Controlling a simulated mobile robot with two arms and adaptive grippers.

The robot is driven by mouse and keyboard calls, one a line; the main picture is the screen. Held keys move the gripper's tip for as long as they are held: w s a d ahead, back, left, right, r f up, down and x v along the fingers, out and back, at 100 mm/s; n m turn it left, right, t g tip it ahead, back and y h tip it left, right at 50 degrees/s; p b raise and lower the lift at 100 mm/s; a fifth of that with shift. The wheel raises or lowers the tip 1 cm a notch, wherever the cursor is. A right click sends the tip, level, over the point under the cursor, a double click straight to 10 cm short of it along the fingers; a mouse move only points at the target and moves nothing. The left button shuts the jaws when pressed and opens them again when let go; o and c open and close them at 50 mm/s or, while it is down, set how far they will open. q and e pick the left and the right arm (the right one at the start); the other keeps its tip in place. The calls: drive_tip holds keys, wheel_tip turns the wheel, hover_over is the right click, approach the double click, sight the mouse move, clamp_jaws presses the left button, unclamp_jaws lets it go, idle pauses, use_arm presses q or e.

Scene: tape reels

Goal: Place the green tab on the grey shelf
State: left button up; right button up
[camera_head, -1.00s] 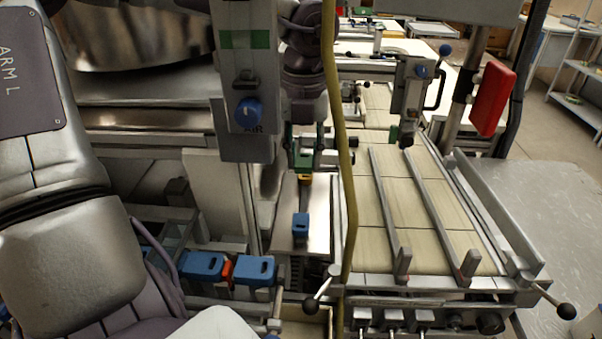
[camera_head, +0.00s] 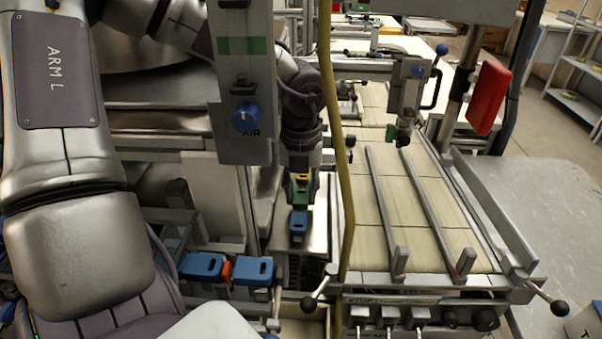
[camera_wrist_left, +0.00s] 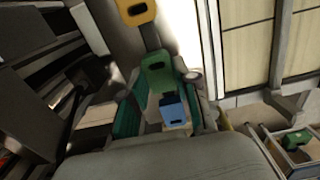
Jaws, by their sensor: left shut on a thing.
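My left gripper (camera_head: 300,188) points down over a narrow grey metal surface (camera_head: 312,238), left of the yellow hose; whether this is the grey shelf I cannot tell. In the left wrist view, the green tab (camera_wrist_left: 157,72) is between the teal fingers of my left gripper (camera_wrist_left: 160,90), which is shut on it. A blue tab (camera_wrist_left: 173,112) is close by it; the same blue tab shows just below the gripper in the head view (camera_head: 299,225). A yellow tab (camera_wrist_left: 135,12) is farther along the strip. The gripper mostly hides the green tab in the head view. My right gripper is out of view.
Blue tabs (camera_head: 202,266) (camera_head: 254,270) and a red one (camera_head: 227,271) sit at the front left. The yellow hose (camera_head: 336,130) hangs close right of my gripper. A control box (camera_head: 240,90) is close left. Another green tab (camera_wrist_left: 298,138) lies in a bin.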

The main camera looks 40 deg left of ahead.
sight(301, 195)
use_arm(q)
drive_tip(key=o, duration=0.8)
drive_tip(key=shift+r+p, duration=0.25)
drive_tip(key=shift+p, duration=0.15)
drive_tip(key=shift+w+r, duration=0.15)
drive_tip(key=shift+r, duration=0.15)
wheel_tip(301, 195, up, 11)
drive_tip(key=b, duration=0.1)
